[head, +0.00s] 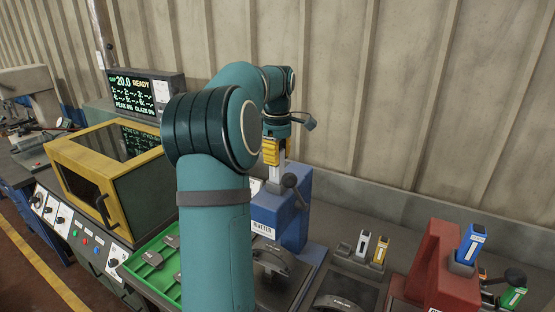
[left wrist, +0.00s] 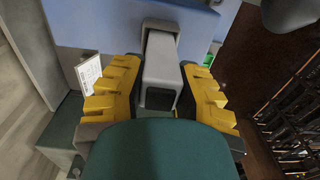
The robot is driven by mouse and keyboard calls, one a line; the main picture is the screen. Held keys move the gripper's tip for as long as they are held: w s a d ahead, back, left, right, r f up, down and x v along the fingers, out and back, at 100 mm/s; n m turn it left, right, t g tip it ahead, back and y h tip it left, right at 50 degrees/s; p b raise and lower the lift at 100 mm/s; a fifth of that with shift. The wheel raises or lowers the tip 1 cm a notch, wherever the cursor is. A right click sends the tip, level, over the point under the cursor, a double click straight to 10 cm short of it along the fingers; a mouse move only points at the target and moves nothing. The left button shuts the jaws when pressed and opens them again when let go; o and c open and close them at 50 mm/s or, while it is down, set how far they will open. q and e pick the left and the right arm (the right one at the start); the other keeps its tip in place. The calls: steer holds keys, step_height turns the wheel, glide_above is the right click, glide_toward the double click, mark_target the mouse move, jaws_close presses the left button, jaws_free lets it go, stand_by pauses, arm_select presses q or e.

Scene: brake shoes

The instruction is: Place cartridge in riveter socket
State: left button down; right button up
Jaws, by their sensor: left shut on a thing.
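The grey-white cartridge (head: 278,172) stands upright above the blue riveter (head: 283,215). My left gripper (head: 272,152), with yellow fingers, is shut on the cartridge from above. In the left wrist view the cartridge (left wrist: 160,75) lies between the two yellow fingers of my left gripper (left wrist: 158,92). Its far end meets the grey socket collar (left wrist: 160,26) on the blue riveter body (left wrist: 100,25) and looks in line with it. How deep it sits in the socket cannot be told. My right gripper is not in view.
A rack holds a white cartridge (head: 363,243) and a yellow one (head: 381,250). A red machine (head: 440,270) at right holds a blue cartridge (head: 470,243). A green tray (head: 144,273) holds brake shoes.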

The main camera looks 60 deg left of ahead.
arm_select(q)
steer(key=shift+f, duration=0.25)
steer(key=shift+f, duration=0.15)
steer(key=c, duration=0.8)
jaws_free()
step_height(320, 180, up, 12)
steer(key=shift+r+p, duration=0.15)
steer(key=shift+p, duration=0.7)
